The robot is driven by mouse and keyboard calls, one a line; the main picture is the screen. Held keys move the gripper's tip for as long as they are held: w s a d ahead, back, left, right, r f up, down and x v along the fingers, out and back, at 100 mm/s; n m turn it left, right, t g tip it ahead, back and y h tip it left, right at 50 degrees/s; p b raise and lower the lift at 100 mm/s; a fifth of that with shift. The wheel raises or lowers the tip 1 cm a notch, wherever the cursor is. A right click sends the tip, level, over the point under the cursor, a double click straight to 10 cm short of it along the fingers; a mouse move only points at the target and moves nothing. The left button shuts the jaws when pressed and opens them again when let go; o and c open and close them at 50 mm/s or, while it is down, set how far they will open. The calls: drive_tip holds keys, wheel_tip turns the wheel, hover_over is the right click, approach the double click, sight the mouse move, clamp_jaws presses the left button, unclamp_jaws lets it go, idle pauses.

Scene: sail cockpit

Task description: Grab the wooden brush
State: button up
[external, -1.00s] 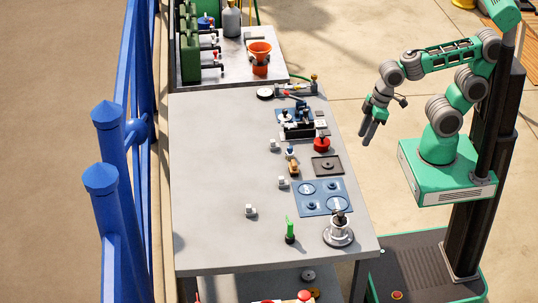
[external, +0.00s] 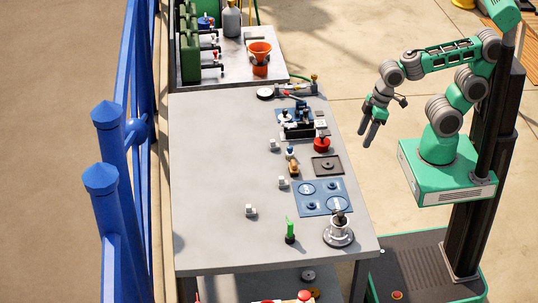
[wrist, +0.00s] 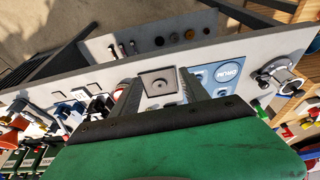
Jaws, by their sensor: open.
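A small orange-brown object (external: 293,169) lies on the grey workbench (external: 215,180), left of a dark square tray, in the external view. It looks like the wooden brush, but it is too small to be sure. My gripper (external: 369,139) hangs in the air beyond the bench's right edge, apart from the object, with its fingers pointing down. It is open and empty. In the wrist view my gripper (wrist: 158,80) shows its two fingers spread, with the bench behind them. I cannot make out the brush clearly there.
The dark square tray (external: 328,166), a blue panel (external: 322,198), a silver winch (external: 339,232), a red knob (external: 321,144) and a green-handled tool (external: 290,231) line the bench's right side. The bench's left half is mostly clear. A blue railing (external: 125,220) stands at the left.

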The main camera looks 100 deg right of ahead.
drive_tip(key=w+r+m+g+p, duration=0.1)
drive_tip(key=w+r+m+p, duration=0.25)
drive_tip(key=w+m, duration=0.35)
drive_tip(key=m+g+y+p, duration=0.1)
drive_tip(key=m+g+p, duration=0.1)
drive_tip(key=m, duration=0.9)
hover_over(294, 162)
drive_tip(key=d, duration=0.1)
drive_tip(key=f, duration=0.5)
drive_tip(key=shift+d+f, duration=0.2)
drive_tip(key=shift+f, duration=0.1)
drive_tip(key=f, duration=0.2)
drive_tip(key=f+p, duration=0.1)
drive_tip(key=f, duration=0.1)
drive_tip(key=a+f+p, duration=0.1)
drive_tip(key=f, duration=0.2)
drive_tip(key=shift+a, duration=0.1)
drive_tip(key=shift+w+f, duration=0.1)
drive_tip(key=shift+f, duration=0.4)
drive_tip(key=shift+c, duration=0.4)
clamp_jaws()
